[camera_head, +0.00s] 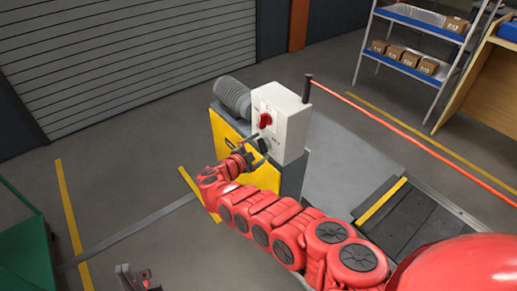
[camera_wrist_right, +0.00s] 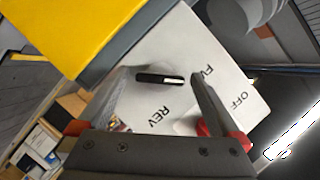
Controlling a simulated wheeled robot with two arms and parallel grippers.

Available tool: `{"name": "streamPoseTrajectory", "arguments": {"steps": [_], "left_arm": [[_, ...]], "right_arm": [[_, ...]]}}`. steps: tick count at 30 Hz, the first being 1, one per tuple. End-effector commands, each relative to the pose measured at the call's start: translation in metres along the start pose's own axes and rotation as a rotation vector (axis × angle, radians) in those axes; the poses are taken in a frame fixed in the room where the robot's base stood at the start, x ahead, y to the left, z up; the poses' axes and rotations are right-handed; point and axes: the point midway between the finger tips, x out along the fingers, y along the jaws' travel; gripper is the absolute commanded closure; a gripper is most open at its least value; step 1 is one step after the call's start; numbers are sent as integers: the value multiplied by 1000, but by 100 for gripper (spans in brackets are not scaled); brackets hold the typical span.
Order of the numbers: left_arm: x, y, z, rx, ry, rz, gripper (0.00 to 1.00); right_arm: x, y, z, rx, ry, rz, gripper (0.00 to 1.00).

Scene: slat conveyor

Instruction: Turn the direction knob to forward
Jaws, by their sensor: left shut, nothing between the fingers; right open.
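The direction knob (camera_head: 264,144) is a dark knob low on the white control box (camera_head: 290,115). In the right wrist view the knob (camera_wrist_right: 160,78) shows as a black bar with a pale line, near the printed words REV and FWD, the latter partly covered. I cannot tell which word it points to. My right gripper (camera_head: 257,147) is open in front of the box, and in the wrist view its fingers (camera_wrist_right: 160,85) stand either side of the knob, with no clear contact. My left gripper (camera_head: 137,278) is shut and empty at the bottom edge, away from the box.
A red switch (camera_head: 265,119) sits above the knob; part of it shows behind a finger in the wrist view (camera_wrist_right: 204,128). A yellow panel (camera_head: 229,140) lies below the box. The conveyor (camera_head: 420,215) is at right, with a red rail (camera_head: 420,141) behind. A shelf (camera_head: 410,65) stands behind.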

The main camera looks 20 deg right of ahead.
Motion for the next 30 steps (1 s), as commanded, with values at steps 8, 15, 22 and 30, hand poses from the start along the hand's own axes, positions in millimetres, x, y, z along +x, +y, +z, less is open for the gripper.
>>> {"name": "streamPoseTrajectory", "arguments": {"steps": [8, 15, 22, 30], "left_arm": [[7, 0, -1, 0, 0, 0, 100], [10, 0, -2, 0, 0, 0, 100], [6, 0, -1, 0, 0, 0, 100], [5, 0, -1, 0, 0, 0, 100]], "right_arm": [[-21, 0, 0, -1, -4, 1, 0], [-73, 1, 0, 0, -2, 2, 0], [-131, 2, 2, 1, -5, 2, 0], [-169, 0, 1, 0, -2, 1, 0]]}}
